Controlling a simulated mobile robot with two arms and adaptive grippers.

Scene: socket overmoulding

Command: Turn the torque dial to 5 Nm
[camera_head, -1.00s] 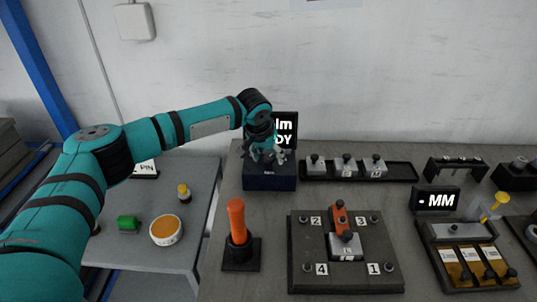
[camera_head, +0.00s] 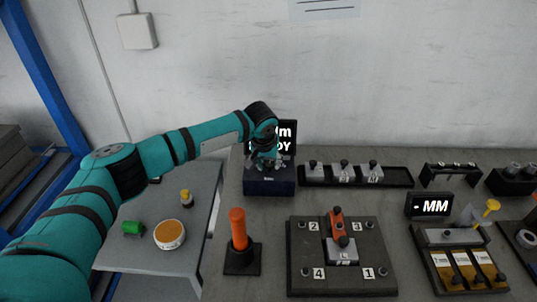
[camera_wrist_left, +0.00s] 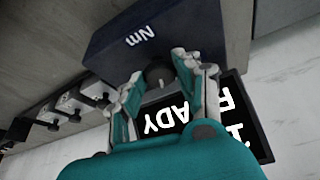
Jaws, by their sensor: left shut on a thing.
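The torque unit is a dark blue box (camera_head: 269,185) on the bench at the back left, with a black display (camera_head: 287,131) behind it. In the left wrist view the box (camera_wrist_left: 190,25) carries an "Nm" label, and the display (camera_wrist_left: 225,115) shows "READY"; its number is cut off or hidden. My left gripper (camera_head: 265,163) is over the top of the box. The wrist view shows its fingers (camera_wrist_left: 160,80) closed around a dark round dial (camera_wrist_left: 157,72). The dial's setting cannot be read. My right gripper is not in view.
A black tray (camera_head: 400,180) with several numbered grey blocks stands right of the box. An orange-handled tool (camera_head: 238,222) stands in front. A dark plate (camera_head: 375,275) with numbered corners lies right of it. A "MM" display (camera_head: 431,206) is further right.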

